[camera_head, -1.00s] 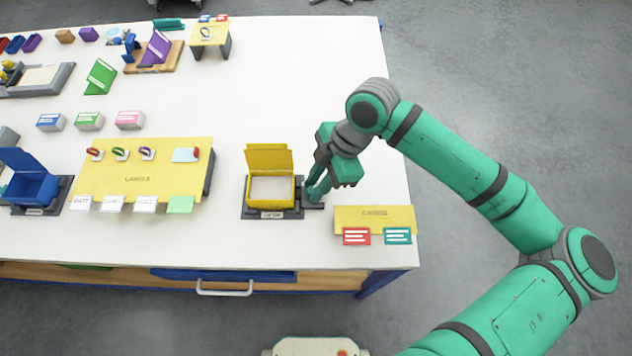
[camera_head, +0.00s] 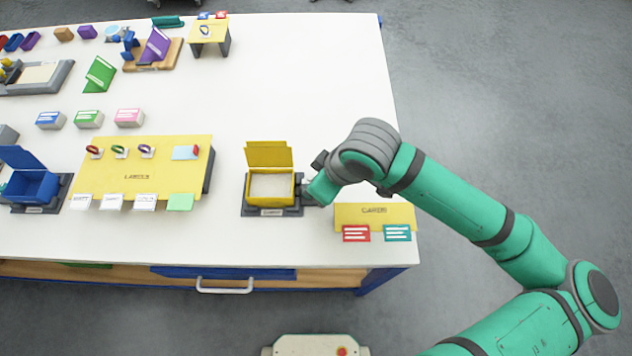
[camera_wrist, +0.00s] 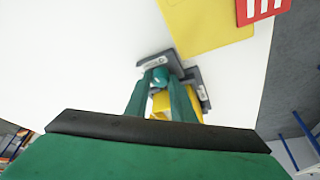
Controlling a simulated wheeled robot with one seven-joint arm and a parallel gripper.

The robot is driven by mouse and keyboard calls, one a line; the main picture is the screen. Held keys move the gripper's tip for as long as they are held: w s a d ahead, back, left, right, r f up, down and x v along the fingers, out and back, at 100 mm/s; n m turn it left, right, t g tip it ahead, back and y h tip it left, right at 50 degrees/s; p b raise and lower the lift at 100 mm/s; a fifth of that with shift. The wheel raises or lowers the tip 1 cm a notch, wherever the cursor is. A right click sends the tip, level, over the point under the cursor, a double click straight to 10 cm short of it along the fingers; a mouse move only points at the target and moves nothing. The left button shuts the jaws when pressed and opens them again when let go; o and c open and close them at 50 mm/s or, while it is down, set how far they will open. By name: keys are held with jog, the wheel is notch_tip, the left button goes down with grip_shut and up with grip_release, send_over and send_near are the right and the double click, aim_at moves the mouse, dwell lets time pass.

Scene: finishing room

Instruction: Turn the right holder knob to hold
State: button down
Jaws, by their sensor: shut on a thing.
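The right holder (camera_head: 271,212) is a dark base on the white table with a yellow open-lidded box (camera_head: 270,187) in it. Its knob (camera_wrist: 160,78) shows in the wrist view as a small teal round piece on a dark plate, between my fingertips. My gripper (camera_wrist: 162,86) is shut on the knob, with a green finger on each side. In the head view my gripper (camera_head: 309,190) is at the right side of the holder, and my wrist hides the knob and most of the fingers. The knob's setting cannot be read.
A yellow card stand (camera_head: 374,215) with a red and a teal card is close to the right of the holder. A yellow labels board (camera_head: 140,170) stands to the left. A blue box (camera_head: 32,186) sits in another holder at far left.

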jog(key=shift+m+t+h, duration=0.3)
jog(key=shift+m, duration=0.8)
jog(key=c, duration=1.8)
grip_release()
